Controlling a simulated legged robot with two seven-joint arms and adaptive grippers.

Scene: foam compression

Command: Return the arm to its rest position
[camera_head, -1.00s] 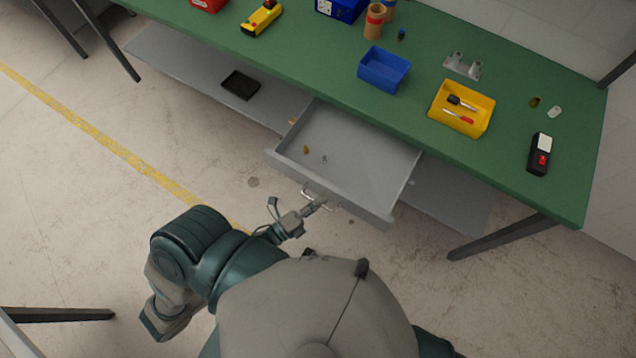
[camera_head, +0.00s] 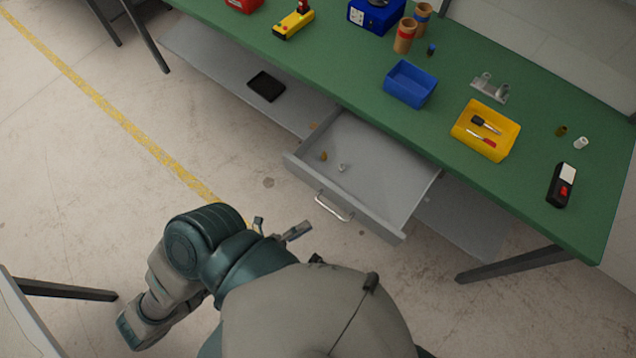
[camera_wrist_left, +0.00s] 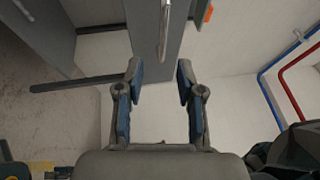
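My left gripper (camera_head: 278,229) is close to my body, below and left of the open drawer's handle (camera_head: 334,207), and apart from it. In the left wrist view, the left gripper (camera_wrist_left: 160,82) has its two blue-padded fingers spread with nothing between them. The drawer (camera_head: 385,192) is pulled out from under the green table and holds a few small items. Its handle also shows beyond the fingers in the left wrist view (camera_wrist_left: 164,30). My right gripper is not in either view.
The green table (camera_head: 350,85) carries a blue bin (camera_head: 410,84), a yellow bin (camera_head: 482,131) with tools, and a black device (camera_head: 561,185). A grey shelf with a black tray (camera_head: 266,86) is underneath. A table leg (camera_head: 510,263) stands at the right.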

